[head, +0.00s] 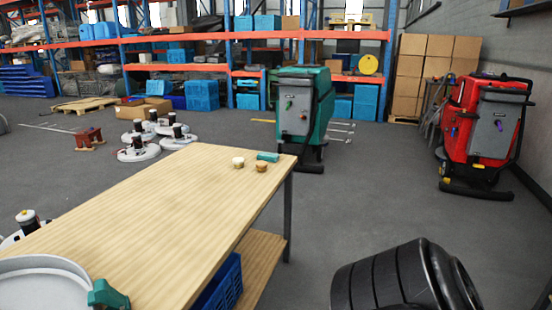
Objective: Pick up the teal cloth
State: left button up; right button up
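A small flat teal piece (267,156), which looks like the folded teal cloth, lies near the far right end of the wooden table (160,205). Beside it are a pale round knob-like piece (238,162) and a brown one (261,167). A second teal object (108,294) of irregular shape is at the bottom edge, against a grey round basin (42,280); it is partly cut off and I cannot tell what it is. Neither gripper shows in the head view.
A blue crate (222,287) is on the table's lower shelf. A dark ribbed round object (400,276) is right of the table. A teal scrubber (303,115) and a red scrubber (487,130) stand beyond on open floor. Several round white bases are left of the table.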

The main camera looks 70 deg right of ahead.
aim_at(268, 157)
jog(key=z, duration=3.2)
jog(key=i, duration=3.4)
jog(key=u, duration=1.25)
